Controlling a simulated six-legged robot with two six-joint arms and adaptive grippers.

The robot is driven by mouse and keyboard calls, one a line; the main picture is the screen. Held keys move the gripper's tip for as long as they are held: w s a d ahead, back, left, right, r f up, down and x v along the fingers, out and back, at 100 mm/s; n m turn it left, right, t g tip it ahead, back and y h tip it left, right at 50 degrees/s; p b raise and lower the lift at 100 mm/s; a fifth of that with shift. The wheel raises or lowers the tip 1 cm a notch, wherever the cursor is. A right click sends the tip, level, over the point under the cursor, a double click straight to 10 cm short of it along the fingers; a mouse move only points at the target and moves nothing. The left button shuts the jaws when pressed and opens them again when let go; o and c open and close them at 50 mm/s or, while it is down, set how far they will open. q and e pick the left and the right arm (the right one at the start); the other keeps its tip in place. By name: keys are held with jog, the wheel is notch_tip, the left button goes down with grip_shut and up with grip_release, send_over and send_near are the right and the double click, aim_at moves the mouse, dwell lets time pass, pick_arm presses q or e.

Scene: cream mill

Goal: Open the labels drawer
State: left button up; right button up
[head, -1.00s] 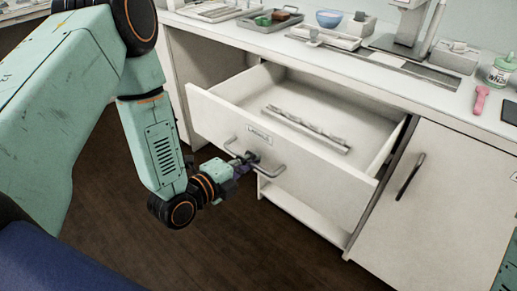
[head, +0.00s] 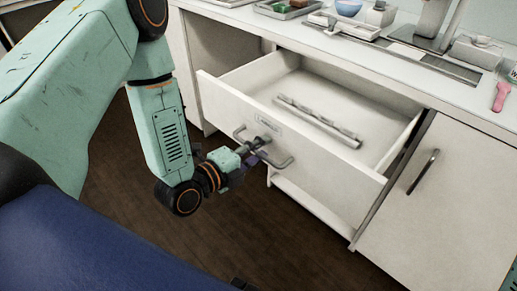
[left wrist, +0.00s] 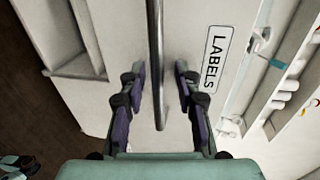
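The labels drawer (head: 325,170) is pulled well out of the white counter, and its inside shows in the head view. Its front carries a bar handle (head: 280,163) and a label plate, which reads LABELS in the left wrist view (left wrist: 214,58). My left gripper (head: 260,145) is at the middle of the handle. In the left wrist view its fingers (left wrist: 160,85) are spread, one on each side of the handle bar (left wrist: 156,50), with gaps between them and the bar. My right gripper is not in view.
A pale ridged strip (head: 318,120) lies inside the drawer. A closed cabinet door (head: 440,190) with a dark handle is to the right. Dark wooden floor (head: 215,240) is free before the drawer.

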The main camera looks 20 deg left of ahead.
pick_arm(q)
jog(key=v, duration=1.1)
jog(key=shift+s+a, duration=0.15)
jog(key=shift+s, duration=0.25)
dwell(0.5)
jog(key=shift+s+r, duration=0.1)
jog(key=shift+r, duration=0.05)
dwell(0.6)
